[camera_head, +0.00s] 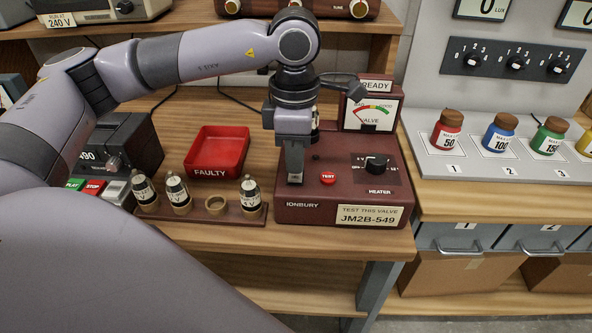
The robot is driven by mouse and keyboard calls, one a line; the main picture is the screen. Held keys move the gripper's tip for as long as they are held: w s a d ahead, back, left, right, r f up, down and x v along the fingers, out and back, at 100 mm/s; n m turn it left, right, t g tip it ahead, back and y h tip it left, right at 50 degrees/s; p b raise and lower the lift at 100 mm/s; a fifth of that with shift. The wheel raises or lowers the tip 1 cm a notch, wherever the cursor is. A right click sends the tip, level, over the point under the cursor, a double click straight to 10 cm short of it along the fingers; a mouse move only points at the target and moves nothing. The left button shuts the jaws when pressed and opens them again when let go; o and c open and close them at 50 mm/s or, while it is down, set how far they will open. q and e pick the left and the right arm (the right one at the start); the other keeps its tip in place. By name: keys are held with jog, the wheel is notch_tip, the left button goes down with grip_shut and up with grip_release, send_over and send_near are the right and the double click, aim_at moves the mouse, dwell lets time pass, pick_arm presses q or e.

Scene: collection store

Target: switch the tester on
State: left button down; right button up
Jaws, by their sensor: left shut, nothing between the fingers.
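The tester (300,212) is a dark red box on the wooden bench. It has a red TEST button (328,178), a black HEATER knob (376,163) and a card reading JM2B-549. A VALVE meter (372,113) with a READY sign (375,86) stands at its back; I cannot tell whether the sign is lit. My left gripper (295,179) is shut and empty, pointing down at the left part of the tester's top, left of the TEST button. It hides the panel there, and I see no power switch. I cannot tell whether the fingertips touch. My right gripper is out of view.
A wooden rack (232,217) with several valves and one empty ring stands left of the tester. Behind it is a red FAULTY tray (216,150). A dark grey device (130,145) stands farther left. Several colored jars (448,130) stand on the grey unit at right.

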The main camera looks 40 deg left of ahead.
aim_at(295, 177)
pick_arm(q)
jog(key=shift+f+b, duration=0.85)
jog(key=shift+f, duration=0.1)
dwell(0.3)
jog(key=shift+r, duration=0.2)
jog(key=shift+r+p, duration=2.3)
jog(key=shift+r, duration=1.1)
